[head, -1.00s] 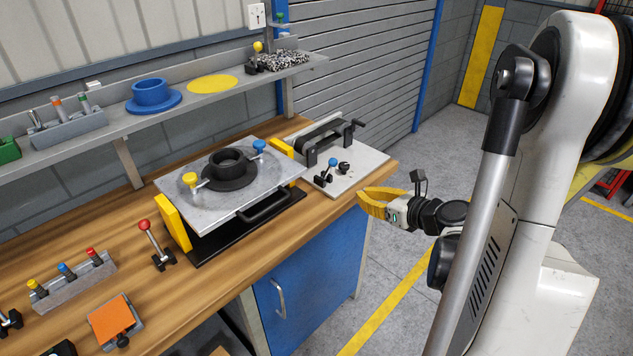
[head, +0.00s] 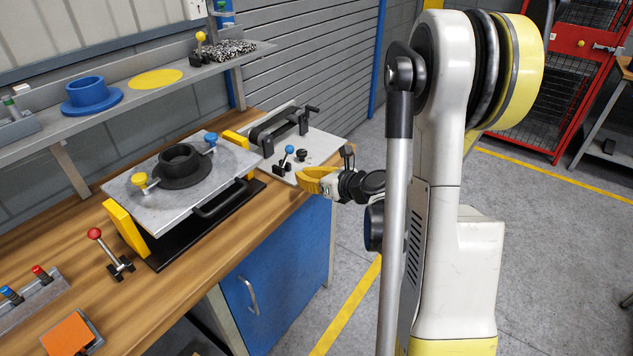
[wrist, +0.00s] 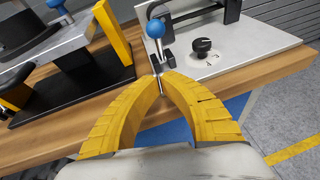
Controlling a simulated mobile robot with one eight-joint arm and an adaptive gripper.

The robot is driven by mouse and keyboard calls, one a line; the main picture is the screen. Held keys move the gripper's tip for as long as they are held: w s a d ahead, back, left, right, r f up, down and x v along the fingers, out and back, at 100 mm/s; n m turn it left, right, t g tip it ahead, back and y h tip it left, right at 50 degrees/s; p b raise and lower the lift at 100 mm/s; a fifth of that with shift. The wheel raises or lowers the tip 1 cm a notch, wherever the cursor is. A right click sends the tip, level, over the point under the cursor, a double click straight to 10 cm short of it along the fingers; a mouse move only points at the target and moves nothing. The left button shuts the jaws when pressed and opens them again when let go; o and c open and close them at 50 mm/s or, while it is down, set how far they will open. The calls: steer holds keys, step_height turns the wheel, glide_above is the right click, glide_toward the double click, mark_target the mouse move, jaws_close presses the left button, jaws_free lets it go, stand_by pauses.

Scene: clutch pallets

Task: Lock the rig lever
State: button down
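A lever with a blue ball knob (head: 289,150) stands on the pale plate of the rig (head: 322,146) at the right end of the bench. It is tilted on a black base. In the wrist view its blue knob (wrist: 155,27) is just beyond my fingertips. My gripper (head: 299,180) is at the bench's front right edge, in front of the lever and apart from it as far as I can see. Its yellow curved fingers (wrist: 162,76) come together at the tips, seemingly with nothing held. The tips partly hide the lever's base in the wrist view.
A black knob (wrist: 202,46) sits right of the lever. A black belt frame (head: 280,130) stands behind it. The tilted pallet (head: 135,186) with yellow supports is to the left. A red-knobbed lever (head: 95,234) stands farther left. Open floor lies to the right.

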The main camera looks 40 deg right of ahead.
steer(key=w, duration=0.3)
steer(key=w+r, duration=0.1)
steer(key=shift+w+a+r+b, duration=0.1)
steer(key=shift+w+a+b, duration=0.25)
steer(key=shift+w+b, duration=0.05)
steer(key=shift+r, duration=0.1)
steer(key=shift+r+p, duration=0.1)
steer(key=shift+p, duration=0.35)
steer(key=shift+w+g, duration=0.1)
steer(key=shift+g, duration=0.2)
